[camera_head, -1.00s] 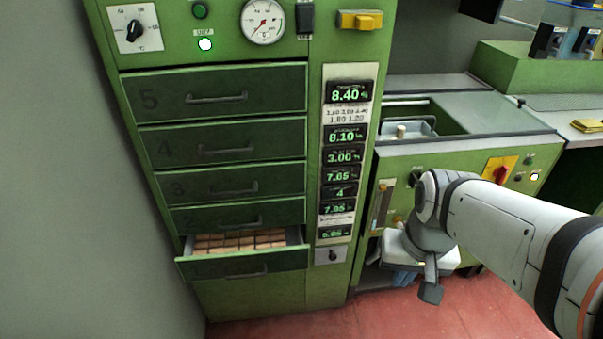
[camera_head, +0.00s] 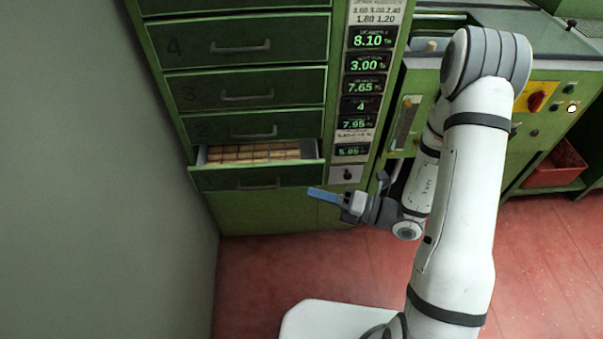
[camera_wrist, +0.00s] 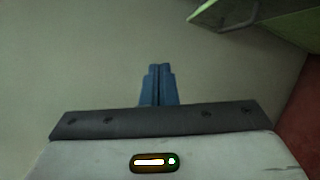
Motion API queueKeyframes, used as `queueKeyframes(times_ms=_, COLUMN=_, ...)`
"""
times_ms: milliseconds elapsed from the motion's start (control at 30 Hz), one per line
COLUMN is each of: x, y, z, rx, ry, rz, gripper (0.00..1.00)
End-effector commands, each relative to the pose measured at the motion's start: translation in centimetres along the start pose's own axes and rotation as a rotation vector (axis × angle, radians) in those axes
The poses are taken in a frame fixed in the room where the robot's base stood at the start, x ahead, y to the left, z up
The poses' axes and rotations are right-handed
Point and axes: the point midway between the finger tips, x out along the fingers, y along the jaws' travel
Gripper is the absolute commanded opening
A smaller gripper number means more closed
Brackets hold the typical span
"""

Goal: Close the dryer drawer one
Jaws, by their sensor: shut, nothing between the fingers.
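The lowest green dryer drawer (camera_head: 260,182) is pulled out at the bottom of the drawer stack. Rows of tan cork pieces (camera_head: 255,152) lie inside it. Its number is not readable; the drawer above it is marked 2. My gripper (camera_head: 312,192) is shut and empty, with blue fingers pointing left, in front of the drawer's right end and apart from its handle as far as I can tell. In the wrist view my gripper's fingers (camera_wrist: 158,72) are together. A green drawer front with a handle (camera_wrist: 240,18) shows at the upper right there.
Shut drawers (camera_head: 250,125) stand above the open one. A grey wall (camera_head: 110,200) runs close along the left. A panel with green displays (camera_head: 368,90) stands to the right. A red bin (camera_head: 555,168) sits under the right machine. Red floor (camera_head: 255,270) is clear in front.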

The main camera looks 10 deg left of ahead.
Motion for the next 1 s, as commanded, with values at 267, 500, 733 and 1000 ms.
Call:
queueKeyframes(times_ms=267, x=-1.8, y=-8.0, z=0.2, rx=0.356, ry=-0.318, rz=-0.082, gripper=0.00)
queueKeyframes(times_ms=500, x=-1.4, y=-9.3, z=0.5, rx=0.404, ry=-0.369, rz=-0.095, gripper=0.00)
queueKeyframes(times_ms=733, x=1.9, y=-9.7, z=1.6, rx=0.399, ry=-0.363, rz=-0.092, gripper=0.00)
queueKeyframes(times_ms=1000, x=6.9, y=-10.6, z=3.3, rx=0.398, ry=-0.363, rz=-0.092, gripper=0.00)
